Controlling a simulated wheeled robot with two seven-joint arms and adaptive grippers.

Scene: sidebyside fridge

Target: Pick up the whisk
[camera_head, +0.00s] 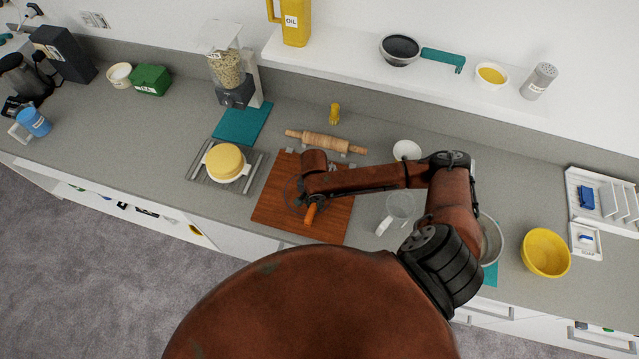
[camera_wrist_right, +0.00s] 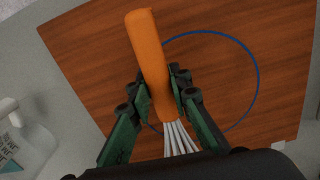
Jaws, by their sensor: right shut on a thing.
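The whisk has an orange handle (camera_head: 311,213) and pale wires. It is over the wooden cutting board (camera_head: 270,210), on the right arm's side of the head view. In the right wrist view the whisk (camera_wrist_right: 150,65) lies between the green-and-black fingers of my right gripper (camera_wrist_right: 160,100). The fingers are shut on the handle's lower part, close to the wires. The far ends of the wires are hidden by the gripper's body. I cannot tell whether the whisk touches the board. My left gripper is not in view.
A blue ring marking (camera_wrist_right: 257,75) shows on the board. A rolling pin (camera_head: 326,142) lies behind it. A clear measuring cup (camera_head: 399,206) stands right of it, and a rack with a yellow round item (camera_head: 225,161) is left. A yellow bowl (camera_head: 545,252) is at far right.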

